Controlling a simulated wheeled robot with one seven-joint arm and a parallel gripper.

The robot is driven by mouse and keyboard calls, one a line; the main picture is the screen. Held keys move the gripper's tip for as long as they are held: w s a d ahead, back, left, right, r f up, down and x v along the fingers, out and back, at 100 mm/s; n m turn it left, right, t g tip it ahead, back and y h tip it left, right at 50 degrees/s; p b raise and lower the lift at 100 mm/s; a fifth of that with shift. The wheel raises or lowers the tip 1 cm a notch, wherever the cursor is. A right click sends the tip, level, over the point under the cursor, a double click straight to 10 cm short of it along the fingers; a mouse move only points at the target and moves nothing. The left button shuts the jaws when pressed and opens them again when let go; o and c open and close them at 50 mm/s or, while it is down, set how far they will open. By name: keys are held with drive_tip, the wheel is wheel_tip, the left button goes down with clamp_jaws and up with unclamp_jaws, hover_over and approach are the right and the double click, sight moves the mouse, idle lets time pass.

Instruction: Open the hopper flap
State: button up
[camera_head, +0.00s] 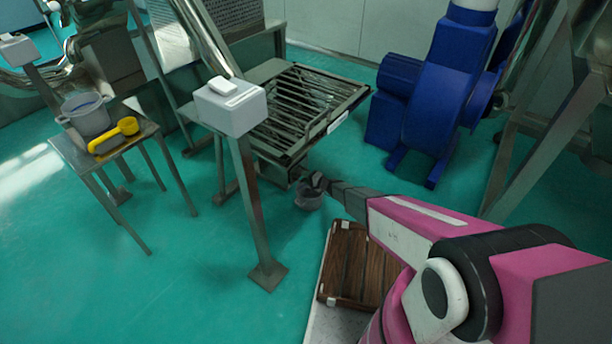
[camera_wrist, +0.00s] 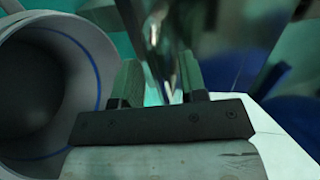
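My gripper (camera_head: 318,182) is at the lower front of the vibrating sieve (camera_head: 300,110), beside its outlet area. A shiny metal surface (camera_wrist: 155,30) lies beyond and between the fingers. I cannot tell whether it is the hopper flap or whether the fingers touch it. I cannot make out the flap in the head view.
A grey bucket (camera_head: 308,199) stands below my gripper, and a bucket (camera_wrist: 35,85) with a blue line fills the wrist view's left side. A control box (camera_head: 231,106) on a post, a blue motor unit (camera_head: 430,95) and a side table (camera_head: 70,152) stand around. Green floor is clear at lower left.

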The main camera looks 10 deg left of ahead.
drive_tip(key=shift+a, duration=0.25)
clamp_jaws()
drive_tip(key=d+r+h, duration=0.1)
drive_tip(key=h, duration=0.1)
drive_tip(key=s+d+r+g+h, duration=0.1)
drive_tip(key=d+r+h, duration=0.1)
drive_tip(key=shift+s+d+g, duration=0.1)
drive_tip(key=shift+d+g, duration=0.05)
drive_tip(key=shift+g, duration=0.15)
idle(0.3)
unclamp_jaws()
